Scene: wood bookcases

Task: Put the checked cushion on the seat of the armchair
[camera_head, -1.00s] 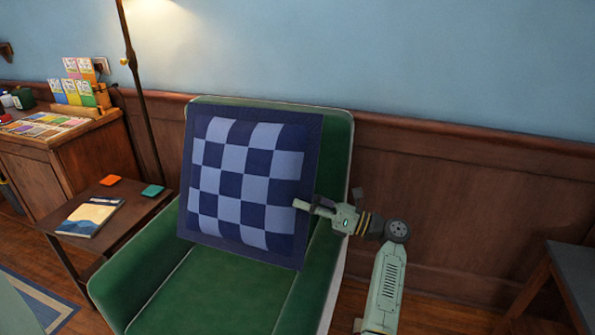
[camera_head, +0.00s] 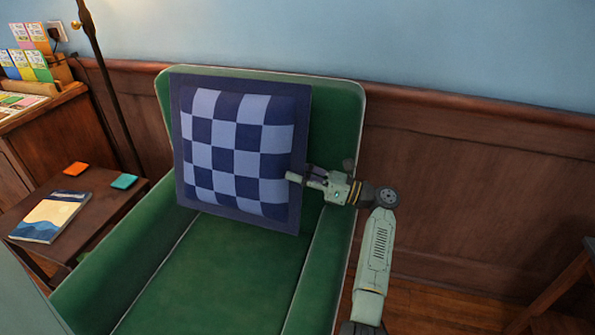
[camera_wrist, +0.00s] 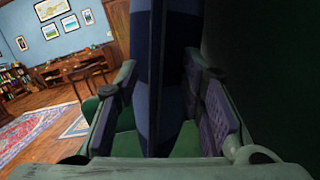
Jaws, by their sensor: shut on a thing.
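The checked cushion (camera_head: 238,148), light and dark blue with a dark blue border, stands nearly upright in front of the backrest of the green armchair (camera_head: 205,275). Its lower edge is at the back of the seat; I cannot tell whether it rests there. My gripper (camera_head: 297,178) is shut on the cushion's right edge. In the wrist view the cushion (camera_wrist: 147,85) runs edge-on between the two fingers of my gripper (camera_wrist: 160,100), with the dark chair back close on the right.
A small side table (camera_head: 105,205) with a book (camera_head: 50,217), an orange coaster and a teal coaster stands left of the armchair. A lamp pole (camera_head: 105,80) rises behind it. A dark wooden piece of furniture (camera_head: 570,285) is at the lower right. The front of the seat is clear.

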